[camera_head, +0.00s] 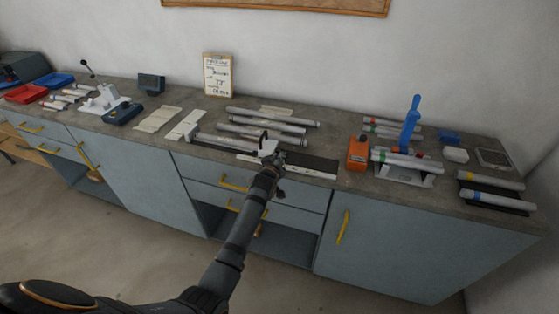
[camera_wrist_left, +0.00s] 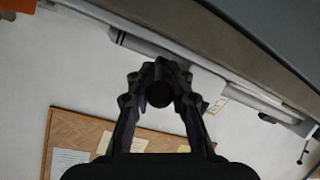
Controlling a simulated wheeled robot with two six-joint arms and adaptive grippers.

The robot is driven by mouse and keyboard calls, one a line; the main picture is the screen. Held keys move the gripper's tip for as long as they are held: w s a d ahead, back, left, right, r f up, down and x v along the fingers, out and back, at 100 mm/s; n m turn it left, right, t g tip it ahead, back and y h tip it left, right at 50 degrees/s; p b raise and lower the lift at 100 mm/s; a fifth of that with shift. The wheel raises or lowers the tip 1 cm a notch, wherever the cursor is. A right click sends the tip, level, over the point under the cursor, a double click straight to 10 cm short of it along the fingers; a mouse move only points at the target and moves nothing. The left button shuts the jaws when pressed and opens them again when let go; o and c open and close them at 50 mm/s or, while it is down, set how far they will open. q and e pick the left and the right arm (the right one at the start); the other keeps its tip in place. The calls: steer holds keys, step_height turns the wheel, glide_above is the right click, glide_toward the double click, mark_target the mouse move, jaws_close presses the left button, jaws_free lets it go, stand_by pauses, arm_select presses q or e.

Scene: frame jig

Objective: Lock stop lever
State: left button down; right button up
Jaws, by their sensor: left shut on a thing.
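My left gripper (camera_head: 268,148) reaches over the front edge of the bench at the frame jig. In the left wrist view its fingers (camera_wrist_left: 160,75) are closed around a dark, round-ended piece (camera_wrist_left: 160,93), which looks like the stop lever. In the head view a small dark hooked part (camera_head: 264,136) stands up beside the fingertips. The jig's pale rail (camera_head: 297,170) runs along the bench front on a dark mat, with a grey tube (camera_head: 222,142) lying behind it. The gripper covers the middle of the jig, so I cannot tell the lever's exact angle. My right gripper is not in view.
Several grey tubes (camera_head: 272,117) lie behind the jig. An orange device (camera_head: 358,153) and a white fixture with a blue upright handle (camera_head: 411,122) stand to the right. Pale sheets (camera_head: 157,119) and a white lever press (camera_head: 104,99) are to the left.

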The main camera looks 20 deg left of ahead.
arm_select(q)
steer(key=shift+f, duration=0.1)
steer(key=c, duration=1.4)
jaws_free()
steer(key=v, duration=0.8)
